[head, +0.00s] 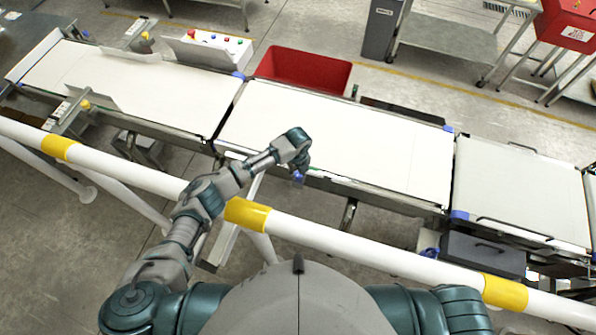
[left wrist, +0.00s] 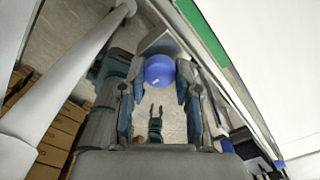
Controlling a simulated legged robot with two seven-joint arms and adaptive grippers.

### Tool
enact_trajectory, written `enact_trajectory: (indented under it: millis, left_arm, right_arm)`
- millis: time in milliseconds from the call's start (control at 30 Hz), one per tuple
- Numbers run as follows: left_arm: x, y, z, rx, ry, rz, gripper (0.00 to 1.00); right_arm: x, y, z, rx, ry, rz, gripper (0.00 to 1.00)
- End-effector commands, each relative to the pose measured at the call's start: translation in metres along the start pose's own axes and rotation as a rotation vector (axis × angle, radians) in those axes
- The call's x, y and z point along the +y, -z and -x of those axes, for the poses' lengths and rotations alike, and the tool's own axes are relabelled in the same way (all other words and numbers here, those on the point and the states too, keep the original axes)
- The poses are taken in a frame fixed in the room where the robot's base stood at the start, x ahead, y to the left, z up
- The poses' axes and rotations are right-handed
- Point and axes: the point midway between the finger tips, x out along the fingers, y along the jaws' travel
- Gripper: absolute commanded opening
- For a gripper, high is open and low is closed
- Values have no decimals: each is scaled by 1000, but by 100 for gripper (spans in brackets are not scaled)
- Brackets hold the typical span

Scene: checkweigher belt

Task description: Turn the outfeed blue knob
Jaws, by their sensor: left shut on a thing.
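My left gripper (head: 298,172) is at the near side of the middle belt, pointing down. In the left wrist view its two fingers (left wrist: 158,84) are closed on the sides of a round blue knob (left wrist: 160,70). The knob's lower blue part (head: 298,179) shows just under the gripper in the head view; the rest of it is hidden there. Another blue knob (head: 430,252) sits under the belt's near side, farther right, with nothing touching it.
A white rail with yellow bands (head: 340,240) runs between my body and the belts, under my left forearm. The middle belt (head: 340,135) is bare. A red bin (head: 303,70) stands behind it. A dark grey box (head: 483,255) is under the right belt.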

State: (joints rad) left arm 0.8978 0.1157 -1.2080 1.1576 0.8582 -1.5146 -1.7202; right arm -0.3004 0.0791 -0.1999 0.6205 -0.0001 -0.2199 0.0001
Motion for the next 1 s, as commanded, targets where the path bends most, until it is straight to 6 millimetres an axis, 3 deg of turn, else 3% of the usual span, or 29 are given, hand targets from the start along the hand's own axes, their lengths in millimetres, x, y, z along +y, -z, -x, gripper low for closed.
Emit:
enact_trajectory:
  millis: [267, 300, 400, 767, 1000]
  left_arm:
    - [-2, 0, 1, -2, 5, -1, 0]
    - [-2, 0, 1, -2, 5, -2, 37]
    - [-2, 0, 1, -1, 4, -2, 58]
    - [-1, 0, 5, -1, 3, -1, 58]
    - [-2, -1, 50, -3, 5, -3, 58]
  right_arm:
    - [0, 0, 0, 0, 0, 0, 40]
    - [0, 0, 0, 0, 0, 0, 40]
    - [0, 0, 0, 0, 0, 0, 40]
    - [3, -1, 0, 1, -4, 2, 40]
    - [2, -1, 0, 1, -2, 1, 40]
